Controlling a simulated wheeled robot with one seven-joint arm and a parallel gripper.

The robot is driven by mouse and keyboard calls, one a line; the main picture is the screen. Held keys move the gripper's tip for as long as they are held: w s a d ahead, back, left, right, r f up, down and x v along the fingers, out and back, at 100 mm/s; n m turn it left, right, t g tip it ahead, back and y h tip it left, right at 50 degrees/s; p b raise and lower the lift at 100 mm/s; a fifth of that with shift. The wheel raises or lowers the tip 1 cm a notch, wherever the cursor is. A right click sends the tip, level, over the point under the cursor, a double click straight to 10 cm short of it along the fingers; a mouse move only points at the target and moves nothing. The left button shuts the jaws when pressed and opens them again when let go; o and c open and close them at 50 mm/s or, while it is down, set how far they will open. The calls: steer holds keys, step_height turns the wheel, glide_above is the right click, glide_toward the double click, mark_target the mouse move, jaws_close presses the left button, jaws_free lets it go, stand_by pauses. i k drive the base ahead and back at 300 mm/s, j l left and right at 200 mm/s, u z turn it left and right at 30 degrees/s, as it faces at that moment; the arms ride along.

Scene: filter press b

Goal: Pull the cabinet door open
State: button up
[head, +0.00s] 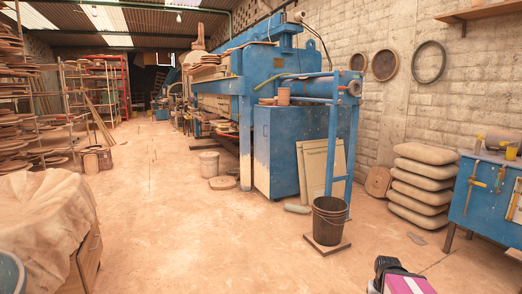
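A blue metal cabinet (276,152) stands on the floor at the near end of the blue filter press, about the middle of the head view. Its visible faces look closed, and I cannot make out a handle. A wooden cabinet (88,259) shows at the lower left, largely covered by a pale cloth; its visible side also looks closed. I cannot tell which one the task means. A black and magenta part, probably of my arm, shows at the bottom edge right of centre, well apart from both. No gripper fingers show.
A black bucket (329,219) stands on a board right of the blue cabinet, by pale panels (320,168) and a blue frame. Stacked sacks (420,182) and a blue workbench (488,195) are at right. The floor (185,240) is open in the middle and left.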

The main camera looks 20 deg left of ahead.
mark_target(261, 115)
steer(key=i+j+u, duration=0.1)
steer(key=i+u, duration=0.6)
steer(key=i, duration=0.15)
steer(key=i+j+u, duration=0.15)
steer(key=i+u, duration=0.35)
steer(key=i, duration=0.4)
steer(key=i+l+u, duration=0.2)
steer(key=i+u, duration=0.25)
steer(key=i, duration=0.4)
steer(key=i+z, duration=0.2)
steer(key=i, duration=0.3)
steer(key=i+j+z, duration=0.25)
steer(key=i, duration=0.3)
steer(key=i+j+z, duration=0.2)
steer(key=i, duration=0.3)
steer(key=l, duration=0.1)
